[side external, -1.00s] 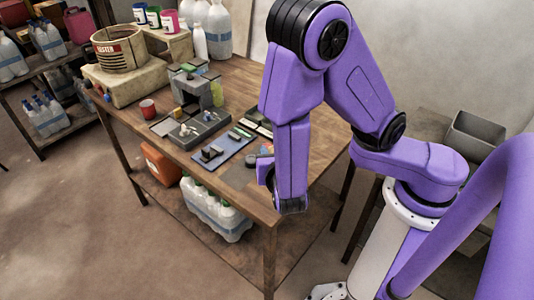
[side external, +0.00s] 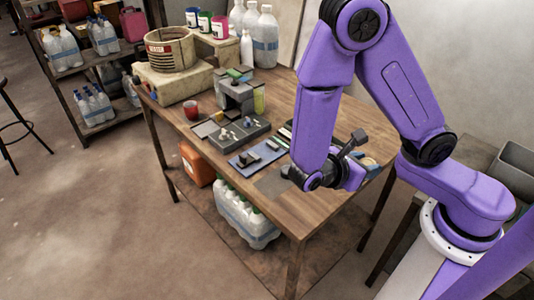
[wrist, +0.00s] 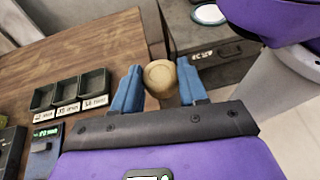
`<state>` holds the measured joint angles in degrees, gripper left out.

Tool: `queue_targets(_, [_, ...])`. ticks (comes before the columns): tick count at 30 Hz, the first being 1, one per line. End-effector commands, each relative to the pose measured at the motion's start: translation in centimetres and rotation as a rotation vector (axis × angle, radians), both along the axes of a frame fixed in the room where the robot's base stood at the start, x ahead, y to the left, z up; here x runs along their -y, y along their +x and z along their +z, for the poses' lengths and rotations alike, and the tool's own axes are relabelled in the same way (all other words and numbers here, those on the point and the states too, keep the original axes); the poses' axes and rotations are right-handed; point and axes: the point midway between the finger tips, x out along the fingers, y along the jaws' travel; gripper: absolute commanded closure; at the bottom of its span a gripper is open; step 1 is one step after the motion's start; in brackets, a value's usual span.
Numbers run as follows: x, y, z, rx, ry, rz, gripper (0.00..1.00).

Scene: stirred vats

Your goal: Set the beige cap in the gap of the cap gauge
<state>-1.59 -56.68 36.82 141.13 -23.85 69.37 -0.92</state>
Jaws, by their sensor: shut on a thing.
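My gripper (wrist: 160,82) is shut on the beige cap (wrist: 160,74), a round piece held between the two blue fingertips. A blue plate with dark blocks (side external: 257,155), apparently the cap gauge, lies on the bench to the left of my gripper. In the wrist view part of a blue device with a green display (wrist: 45,138), likely the same gauge, shows at the left edge; its gap is not visible.
Three dark labelled trays (wrist: 67,92) sit on the wooden bench (wrist: 95,50). A grey case (wrist: 210,62) is beyond the bench edge.

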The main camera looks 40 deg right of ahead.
Motion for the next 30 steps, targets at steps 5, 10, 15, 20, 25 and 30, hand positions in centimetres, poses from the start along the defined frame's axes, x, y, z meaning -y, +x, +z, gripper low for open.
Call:
queue_targets(5, [0.3, -3.1, -0.4, 0.0, 0.001, -0.511, 0.85])
queue_targets(10, [-1.6, -4.4, -0.6, 0.0, 0.0, -0.985, 0.85])
queue_targets(15, [-4.3, -3.2, -0.7, 0.001, 0.0, -1.456, 0.85])
queue_targets(20, [-6.3, 0.4, -0.5, 0.0, 0.001, -1.901, 0.85])
queue_targets(25, [-6.3, 6.5, 0.0, 0.001, 0.002, -2.373, 0.85])
queue_targets(30, [-4.0, 12.4, 0.8, 0.0, 0.003, -2.756, 0.85])
